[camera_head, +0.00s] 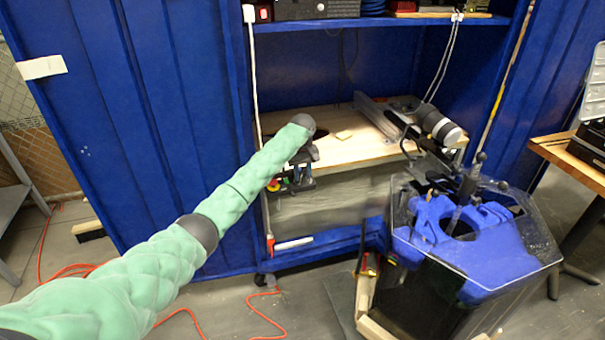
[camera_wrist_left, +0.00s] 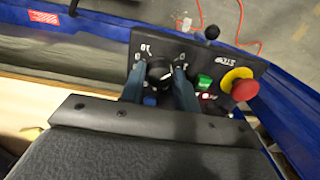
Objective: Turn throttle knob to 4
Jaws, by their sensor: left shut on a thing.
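The throttle knob (camera_wrist_left: 159,74) is black and round, with a white pointer mark, on a dark control panel (camera_wrist_left: 213,55) in the left wrist view. White numbers ring it, but they are too blurred to read surely, so I cannot tell its setting. My left gripper (camera_wrist_left: 159,80) is shut on the knob, one dark finger on each side. In the head view my left gripper (camera_head: 304,156) is small and dark at the end of my green-sleeved arm, at the bench's front edge. It hides most of the panel and the knob there. My right gripper is not in view.
Beside the knob are a green button (camera_wrist_left: 204,82) and a red stop button (camera_wrist_left: 244,90) on a yellow ring. A wooden bench (camera_head: 350,145) stands inside the blue cabinet. A clear tank with a blue frame (camera_head: 470,240) stands at right. Orange cable (camera_head: 262,318) lies on the floor.

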